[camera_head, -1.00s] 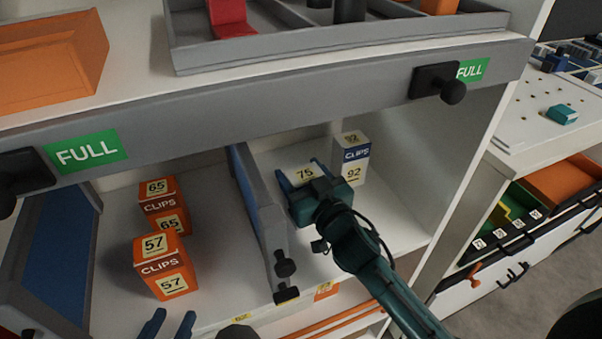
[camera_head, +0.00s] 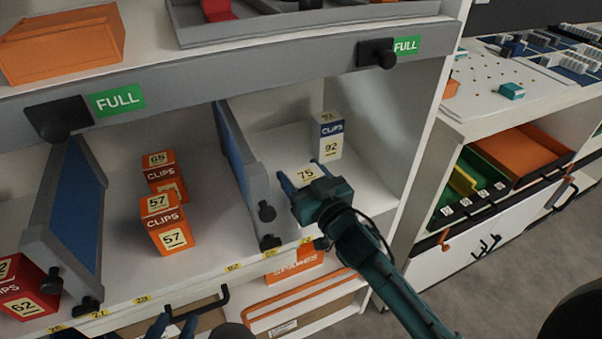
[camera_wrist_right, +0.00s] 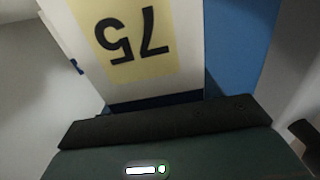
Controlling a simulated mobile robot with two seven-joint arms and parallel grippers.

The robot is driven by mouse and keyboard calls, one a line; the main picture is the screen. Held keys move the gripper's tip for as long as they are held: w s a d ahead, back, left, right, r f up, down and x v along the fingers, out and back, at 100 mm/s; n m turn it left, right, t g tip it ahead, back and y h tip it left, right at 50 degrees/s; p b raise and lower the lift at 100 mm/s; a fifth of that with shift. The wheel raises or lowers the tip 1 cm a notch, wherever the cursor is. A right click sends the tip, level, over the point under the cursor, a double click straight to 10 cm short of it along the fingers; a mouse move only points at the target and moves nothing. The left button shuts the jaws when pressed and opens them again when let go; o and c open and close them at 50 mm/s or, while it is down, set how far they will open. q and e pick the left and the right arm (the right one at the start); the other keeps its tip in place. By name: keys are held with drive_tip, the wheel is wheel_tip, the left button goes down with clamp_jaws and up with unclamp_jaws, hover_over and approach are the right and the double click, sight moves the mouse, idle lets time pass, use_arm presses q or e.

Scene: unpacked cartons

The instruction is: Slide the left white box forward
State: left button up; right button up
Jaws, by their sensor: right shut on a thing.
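The left white box (camera_head: 308,174), with a yellow 75 label on top, is on the lower shelf bay right of a blue-sided divider. My right gripper (camera_head: 304,176) is shut on it, fingers along its sides. The box top also shows in the right wrist view (camera_wrist_right: 135,45), its label upside down. Its front is hidden behind my gripper. A second white-and-blue CLIPS box (camera_head: 328,138), marked 92, stands upright behind and to the right, apart from it. My left gripper (camera_head: 172,328) is low at the bottom edge, fingers apart and empty, partly cut off.
Grey dividers with blue sides (camera_head: 238,150) (camera_head: 70,225) and black knobs split the shelf. Orange CLIPS boxes (camera_head: 166,225) stand in the middle bay; a red box (camera_head: 25,290) is at far left. The shelf right of the held box is clear.

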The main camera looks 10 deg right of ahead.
drive_tip(key=o, duration=1.2)
drive_tip(key=v, duration=1.3)
